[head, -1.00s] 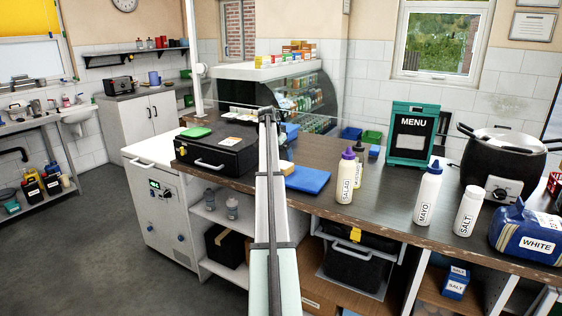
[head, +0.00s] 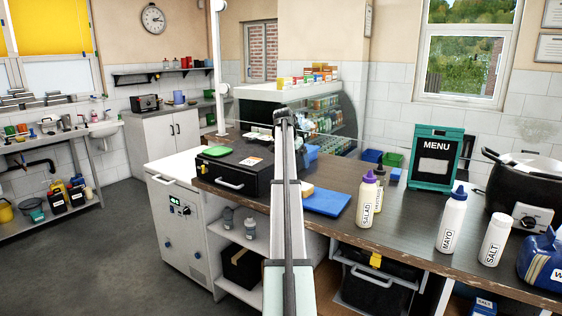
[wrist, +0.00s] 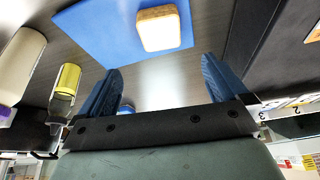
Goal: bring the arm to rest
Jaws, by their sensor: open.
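My arm reaches forward over the wooden counter (head: 400,209) in the head view, and it hides the gripper's fingers there. In the wrist view my gripper (wrist: 168,88) shows two blue fingers spread apart with nothing between them.
A black case (head: 238,172) stands left of my arm. A SALAD bottle (head: 366,203), a MAYO bottle (head: 451,222), a SALT shaker (head: 494,240), a MENU stand (head: 437,160) and a black pot (head: 525,190) stand to the right. The floor (head: 90,245) at the left is clear.

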